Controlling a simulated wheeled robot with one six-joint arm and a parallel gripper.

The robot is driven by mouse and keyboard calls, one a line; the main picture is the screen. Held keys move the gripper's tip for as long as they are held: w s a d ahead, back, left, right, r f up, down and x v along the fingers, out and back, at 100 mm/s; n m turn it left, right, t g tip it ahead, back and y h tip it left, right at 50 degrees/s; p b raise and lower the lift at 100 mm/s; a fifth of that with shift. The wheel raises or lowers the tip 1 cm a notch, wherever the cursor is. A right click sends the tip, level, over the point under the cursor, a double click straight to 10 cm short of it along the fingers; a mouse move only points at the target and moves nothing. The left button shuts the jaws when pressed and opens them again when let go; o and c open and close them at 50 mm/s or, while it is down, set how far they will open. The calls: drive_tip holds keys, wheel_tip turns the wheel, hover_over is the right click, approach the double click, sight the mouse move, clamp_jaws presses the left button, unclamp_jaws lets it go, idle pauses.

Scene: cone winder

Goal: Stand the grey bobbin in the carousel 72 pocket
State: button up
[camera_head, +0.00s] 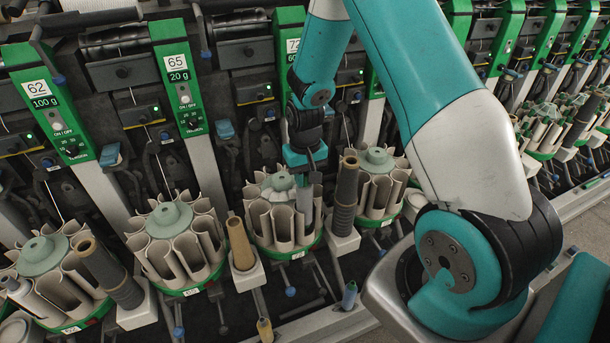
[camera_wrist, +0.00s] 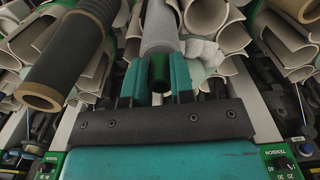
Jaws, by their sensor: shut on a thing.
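My gripper (camera_head: 306,172) points down over the carousel (camera_head: 283,248) that stands below the panel reading 72 (camera_head: 293,46). It is shut on the grey bobbin (camera_head: 304,198), which hangs upright among the front right pockets of this carousel. I cannot tell how deep its lower end is, or whether it touches the pocket walls. In the wrist view the grey bobbin (camera_wrist: 158,28) lies between the two teal fingers (camera_wrist: 157,82), with a dark green end near them. Beige pocket walls (camera_wrist: 232,38) show close beside it.
A dark ribbed tube (camera_head: 345,192) stands just right of this carousel, and a tan cone (camera_head: 240,245) stands just left. More carousels flank them, such as one on the left (camera_head: 172,245) and one on the right (camera_head: 378,185). Green-framed winder panels rise behind.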

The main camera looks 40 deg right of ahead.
sight(305, 195)
drive_tip(key=shift+f+b, duration=1.6)
drive_tip(key=shift+f, duration=0.65)
drive_tip(key=shift+f+b, duration=0.75)
drive_tip(key=shift+f, duration=0.25)
drive_tip(key=o, duration=0.9)
wheel_tip(305, 195, up, 18)
drive_tip(key=b, duration=0.1)
drive_tip(key=shift+f+b, duration=0.25)
drive_tip(key=shift+b, duration=0.05)
